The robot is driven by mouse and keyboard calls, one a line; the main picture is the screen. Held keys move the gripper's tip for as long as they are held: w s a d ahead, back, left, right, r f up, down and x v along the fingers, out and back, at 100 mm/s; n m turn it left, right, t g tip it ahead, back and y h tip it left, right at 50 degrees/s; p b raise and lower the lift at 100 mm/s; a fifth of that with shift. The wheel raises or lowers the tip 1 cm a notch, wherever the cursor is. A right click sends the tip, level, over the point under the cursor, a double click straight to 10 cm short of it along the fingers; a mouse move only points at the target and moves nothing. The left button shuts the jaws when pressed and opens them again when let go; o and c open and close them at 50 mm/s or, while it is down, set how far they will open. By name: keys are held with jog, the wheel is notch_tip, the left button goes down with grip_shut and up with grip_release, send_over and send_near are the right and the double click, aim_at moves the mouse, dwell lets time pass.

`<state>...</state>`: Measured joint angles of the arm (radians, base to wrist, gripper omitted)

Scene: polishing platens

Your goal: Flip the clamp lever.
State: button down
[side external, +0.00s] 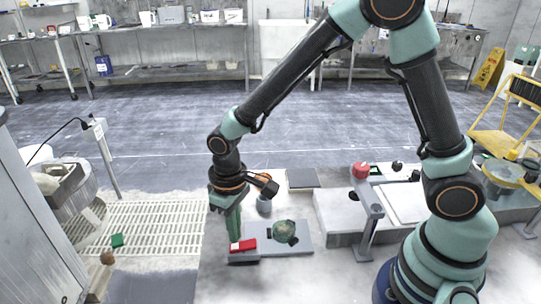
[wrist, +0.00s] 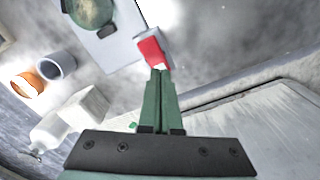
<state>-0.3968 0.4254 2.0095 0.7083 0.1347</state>
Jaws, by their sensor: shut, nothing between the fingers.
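A red piece (side external: 243,246) with a pale end, which looks like the clamp lever, lies on a small grey block (side external: 244,258) at the left edge of a grey plate (side external: 298,241). The red piece (wrist: 150,52) also shows just beyond my fingertips in the wrist view. My gripper (side external: 234,235) points down over the red piece, its green fingers together with nothing between them. The fingertips (wrist: 160,70) are at or very near the near end of the red piece; I cannot tell whether they touch it.
A round green thing (side external: 285,232) sits on the plate. A grey cup (side external: 264,205) stands behind my gripper. A grey post with a red knob (side external: 361,170) rises to the right. A slotted grate (side external: 165,228) lies to the left.

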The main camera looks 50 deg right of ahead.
jog(key=shift+r, duration=2.6)
jog(key=s+d+r+m+t, duration=0.1)
jog(key=s+d+r+t, duration=0.1)
jog(key=d+r, duration=0.5)
jog(key=s+d+r+m+t, duration=0.2)
jog(key=s+d+r+t, duration=0.1)
jog(key=d+r, duration=0.3)
jog(key=shift+s+d+r+t, duration=0.3)
jog(key=shift+s+d+r, duration=0.1)
jog(key=shift+s+d, duration=0.55)
